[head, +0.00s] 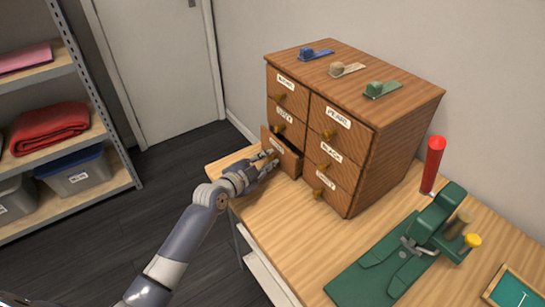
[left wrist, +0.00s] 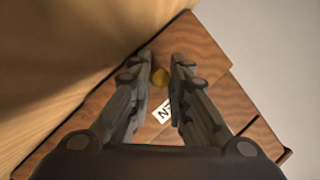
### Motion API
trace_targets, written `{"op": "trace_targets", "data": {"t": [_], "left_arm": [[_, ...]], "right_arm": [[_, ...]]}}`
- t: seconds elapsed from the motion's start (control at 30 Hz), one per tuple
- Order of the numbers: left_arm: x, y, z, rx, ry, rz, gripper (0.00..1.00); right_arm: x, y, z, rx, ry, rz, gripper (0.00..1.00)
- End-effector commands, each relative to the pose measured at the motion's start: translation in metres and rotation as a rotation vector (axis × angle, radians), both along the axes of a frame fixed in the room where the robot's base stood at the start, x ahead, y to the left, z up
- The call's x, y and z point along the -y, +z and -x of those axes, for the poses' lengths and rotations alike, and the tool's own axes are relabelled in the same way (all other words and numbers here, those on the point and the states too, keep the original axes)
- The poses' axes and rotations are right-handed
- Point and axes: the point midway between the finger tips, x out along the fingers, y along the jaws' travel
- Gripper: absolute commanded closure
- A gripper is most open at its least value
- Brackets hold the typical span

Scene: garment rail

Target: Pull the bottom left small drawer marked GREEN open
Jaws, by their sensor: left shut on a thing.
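The wooden cabinet (head: 362,160) stands on the table with two columns of small labelled drawers. The bottom left drawer (head: 290,160) is pulled part way out and stands proud of the cabinet front. Its label is too small to read in the head view; in the left wrist view part of a white label (left wrist: 162,111) shows. My left gripper (head: 270,160) is at this drawer's front, shut on its brass knob. The knob (left wrist: 160,77) shows between the fingers in the left wrist view. My right gripper is not in view.
Three small items, blue (head: 316,53), beige (head: 345,69) and green (head: 381,89), lie on the cabinet top. A green press (head: 440,225) and a red cylinder (head: 433,165) stand to the right. Shelves (head: 60,140) stand at the left.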

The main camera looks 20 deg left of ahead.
Motion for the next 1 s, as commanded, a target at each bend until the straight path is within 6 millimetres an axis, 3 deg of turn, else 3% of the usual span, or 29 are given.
{"op": "trace_targets", "data": {"t": [0.3, 0.5, 0.93, 0.97, 1.0], "left_arm": [[-0.044, -0.001, 0.054, -0.004, 0.001, -0.012, 1.00], [-0.063, 0.000, 0.078, -0.003, 0.000, -0.008, 1.00], [-0.066, 0.001, 0.085, 0.000, -0.002, -0.001, 1.00], [-0.066, 0.001, 0.085, 0.000, -0.002, -0.001, 0.81], [-0.066, 0.001, 0.085, 0.000, -0.002, -0.001, 0.74]], "right_arm": [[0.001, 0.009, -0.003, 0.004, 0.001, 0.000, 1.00], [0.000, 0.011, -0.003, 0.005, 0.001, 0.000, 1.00], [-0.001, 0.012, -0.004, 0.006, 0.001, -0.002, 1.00], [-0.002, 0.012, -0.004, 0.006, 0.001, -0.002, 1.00], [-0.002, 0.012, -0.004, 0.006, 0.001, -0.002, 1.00]]}}
